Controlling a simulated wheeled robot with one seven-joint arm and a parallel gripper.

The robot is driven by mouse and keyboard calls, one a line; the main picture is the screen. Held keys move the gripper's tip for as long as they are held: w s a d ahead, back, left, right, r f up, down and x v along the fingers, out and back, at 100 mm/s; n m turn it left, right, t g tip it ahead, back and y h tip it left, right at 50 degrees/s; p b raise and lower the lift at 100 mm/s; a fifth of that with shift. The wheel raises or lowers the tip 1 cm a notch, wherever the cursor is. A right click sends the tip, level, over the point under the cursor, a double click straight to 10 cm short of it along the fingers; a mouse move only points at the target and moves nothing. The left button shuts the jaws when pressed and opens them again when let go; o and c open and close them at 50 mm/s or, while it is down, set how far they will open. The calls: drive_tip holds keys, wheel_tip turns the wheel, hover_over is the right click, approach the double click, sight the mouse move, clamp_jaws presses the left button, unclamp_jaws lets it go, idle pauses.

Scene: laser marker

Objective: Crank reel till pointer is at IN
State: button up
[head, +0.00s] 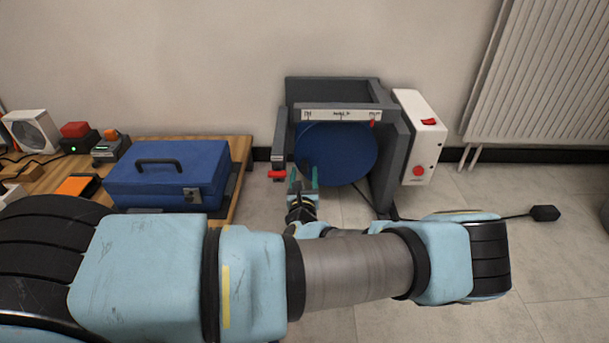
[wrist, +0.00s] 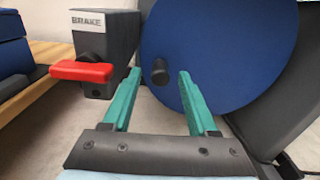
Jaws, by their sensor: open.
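The reel is a blue disc (head: 345,152) in a dark grey frame (head: 390,160); it also shows in the wrist view (wrist: 225,50). A dark crank knob (wrist: 160,72) sticks out from the disc near its left edge. The white scale (head: 335,115) reads IN, HALF and OUT, and the red pointer (head: 373,124) is at the OUT end. My gripper (head: 303,178) is open, with green fingers (wrist: 158,95) on either side of the knob in the wrist view. I cannot tell whether they touch it.
A red brake lever (wrist: 82,71) on a grey block labelled BRAKE (wrist: 105,45) stands just left of my gripper. A white switch box (head: 420,138) is on the frame's right. A blue case (head: 170,180) sits on the wooden table at left.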

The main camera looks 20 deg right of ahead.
drive_tip(key=shift+x, duration=1)
clamp_jaws()
